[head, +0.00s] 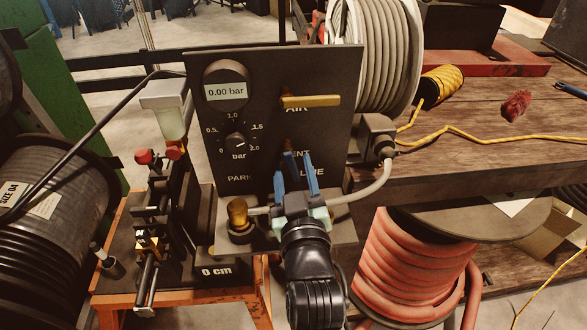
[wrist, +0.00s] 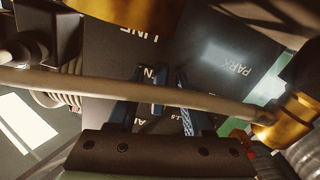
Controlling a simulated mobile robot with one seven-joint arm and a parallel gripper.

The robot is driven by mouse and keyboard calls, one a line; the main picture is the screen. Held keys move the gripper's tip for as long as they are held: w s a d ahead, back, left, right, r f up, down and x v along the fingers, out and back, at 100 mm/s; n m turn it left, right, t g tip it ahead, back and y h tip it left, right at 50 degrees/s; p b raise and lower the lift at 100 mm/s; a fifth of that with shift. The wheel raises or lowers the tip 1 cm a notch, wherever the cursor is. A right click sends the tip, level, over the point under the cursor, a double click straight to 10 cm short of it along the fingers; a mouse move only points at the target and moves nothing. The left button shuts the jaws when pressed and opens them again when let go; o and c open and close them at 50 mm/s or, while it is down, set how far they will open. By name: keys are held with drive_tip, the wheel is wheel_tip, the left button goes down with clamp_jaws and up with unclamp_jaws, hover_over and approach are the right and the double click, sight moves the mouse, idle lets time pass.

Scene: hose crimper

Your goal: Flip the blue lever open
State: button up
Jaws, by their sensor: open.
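A blue lever (head: 289,160) sits low on the dark panel (head: 215,140), by the partly covered VENT and LINE labels. My gripper (head: 294,168) has blue fingers and is in front of the panel, with its fingers spread apart on either side of the lever. In the head view the fingers hide much of the lever, and I cannot tell whether they touch it. In the wrist view my gripper (wrist: 160,78) reaches past the pale hose toward the panel, its fingers apart.
A yellow lever (head: 311,101) is higher on the panel, by the AIR label. A gauge (head: 226,91) reads 0.00 bar above a dial (head: 235,142). A brass fitting (head: 238,214) and a pale hose (head: 372,188) lie close to my gripper. A wooden bench (head: 470,160) stands right.

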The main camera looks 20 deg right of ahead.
clamp_jaws()
idle(0.3)
drive_tip(key=shift+w+a+m+p, duration=0.1)
drive_tip(key=shift+a+m+p, duration=0.25)
drive_tip(key=shift+m, duration=0.4)
drive_tip(key=shift+w+a+m+p, duration=0.15)
drive_tip(key=shift+m+p, duration=0.3)
drive_tip(key=shift+m, duration=0.3)
drive_tip(key=shift+s, duration=0.1)
unclamp_jaws()
drive_tip(key=shift+s, duration=0.1)
